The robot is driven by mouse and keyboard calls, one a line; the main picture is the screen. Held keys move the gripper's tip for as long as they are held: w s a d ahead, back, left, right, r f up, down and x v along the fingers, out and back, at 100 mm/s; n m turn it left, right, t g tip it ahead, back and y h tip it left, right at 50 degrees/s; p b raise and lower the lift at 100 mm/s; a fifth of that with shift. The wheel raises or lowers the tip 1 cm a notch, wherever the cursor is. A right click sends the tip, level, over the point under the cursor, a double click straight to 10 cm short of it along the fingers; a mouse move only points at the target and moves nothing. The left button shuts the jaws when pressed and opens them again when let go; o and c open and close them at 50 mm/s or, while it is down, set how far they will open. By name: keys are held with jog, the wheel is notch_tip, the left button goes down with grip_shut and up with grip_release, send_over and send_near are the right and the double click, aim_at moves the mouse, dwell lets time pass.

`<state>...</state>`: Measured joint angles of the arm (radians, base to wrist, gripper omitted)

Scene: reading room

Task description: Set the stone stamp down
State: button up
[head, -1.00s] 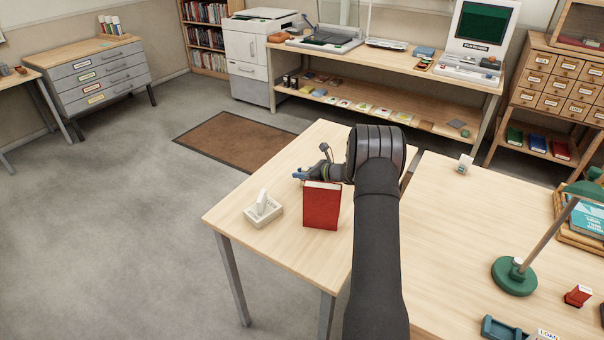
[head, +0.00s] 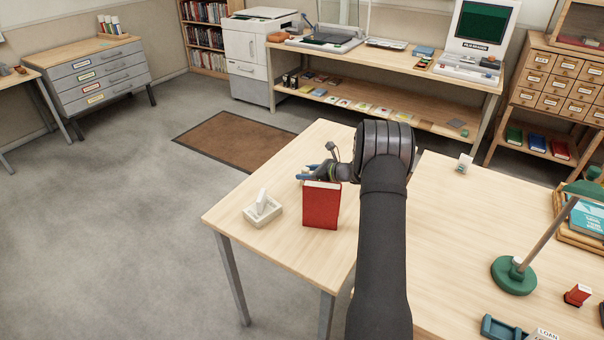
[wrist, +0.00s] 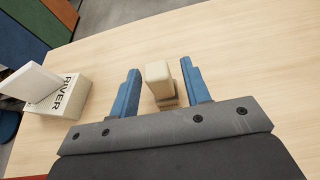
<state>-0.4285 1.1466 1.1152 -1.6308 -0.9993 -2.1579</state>
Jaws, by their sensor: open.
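The stone stamp (wrist: 159,80) is a pale beige block on a slightly wider base. In the wrist view it stands on the light wood table (wrist: 230,50) between the two blue fingers of my gripper (wrist: 160,68). The fingers are open, with a gap on each side of the stamp. In the head view my gripper (head: 308,175) is low over the table behind the red book, and I cannot make out the stamp there.
A red book (head: 321,206) stands upright in front of my gripper. A cream holder (head: 263,211) with a white piece in it is to the left; its side reads RIVER in the wrist view (wrist: 68,95). A green lamp (head: 514,276) stands at right.

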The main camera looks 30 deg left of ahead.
jog(key=v, duration=0.9)
jog(key=shift+d+r, duration=0.1)
jog(key=shift+d, duration=0.1)
jog(key=x, duration=1.2)
notch_tip(320, 180, up, 2)
jog(key=shift+r, duration=0.9)
